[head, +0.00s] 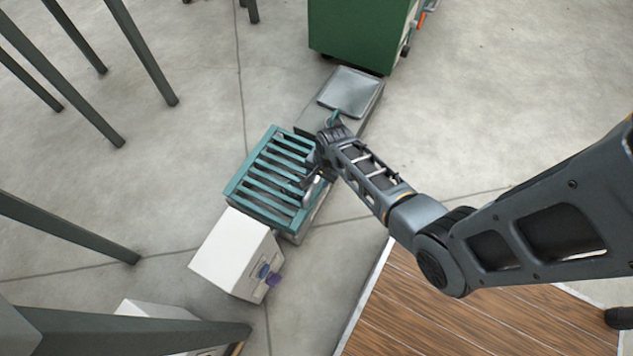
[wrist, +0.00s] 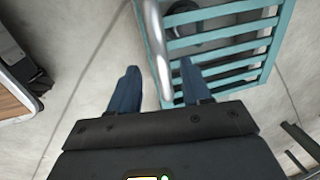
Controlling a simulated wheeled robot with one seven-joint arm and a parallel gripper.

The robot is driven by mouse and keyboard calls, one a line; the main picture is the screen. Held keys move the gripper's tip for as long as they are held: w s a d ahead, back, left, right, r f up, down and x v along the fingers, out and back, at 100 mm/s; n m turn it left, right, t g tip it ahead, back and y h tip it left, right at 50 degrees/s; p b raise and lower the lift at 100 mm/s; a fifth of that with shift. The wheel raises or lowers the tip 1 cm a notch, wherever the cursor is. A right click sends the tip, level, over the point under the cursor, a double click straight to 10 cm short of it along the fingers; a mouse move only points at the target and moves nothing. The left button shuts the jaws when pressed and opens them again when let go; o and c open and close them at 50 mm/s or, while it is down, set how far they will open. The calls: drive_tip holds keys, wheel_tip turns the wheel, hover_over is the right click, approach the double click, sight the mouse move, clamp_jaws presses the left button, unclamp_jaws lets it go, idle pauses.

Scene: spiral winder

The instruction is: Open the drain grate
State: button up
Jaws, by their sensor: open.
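The drain grate (head: 262,190) is a teal slatted panel lying over a low grey box on the floor in the head view. It also shows in the wrist view (wrist: 233,30) at the upper right. A silver bar handle (wrist: 158,50) runs along the grate's near side; in the head view, it shows partly (head: 315,193) beside my arm. My gripper (head: 309,180) is over the grate's right edge. In the wrist view, its two blue fingers (wrist: 157,72) are apart, with the bar passing between them. I cannot tell whether either finger touches it.
A white box (head: 235,252) with blue and purple parts stands against the grate's lower left end. A grey unit with a metal tray (head: 352,91) stands beyond the grate, and a green cabinet (head: 360,35) is behind it. A wooden platform (head: 450,315) lies at lower right.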

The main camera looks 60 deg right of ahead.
sight(316, 182)
drive_tip(key=shift+w+f+b, duration=0.2)
drive_tip(key=shift+f+b, duration=0.05)
drive_tip(key=shift+f, duration=0.5)
drive_tip(key=shift+w+f+b, duration=0.15)
drive_tip(key=shift+f+b, duration=0.1)
drive_tip(key=shift+f, duration=0.5)
clamp_jaws()
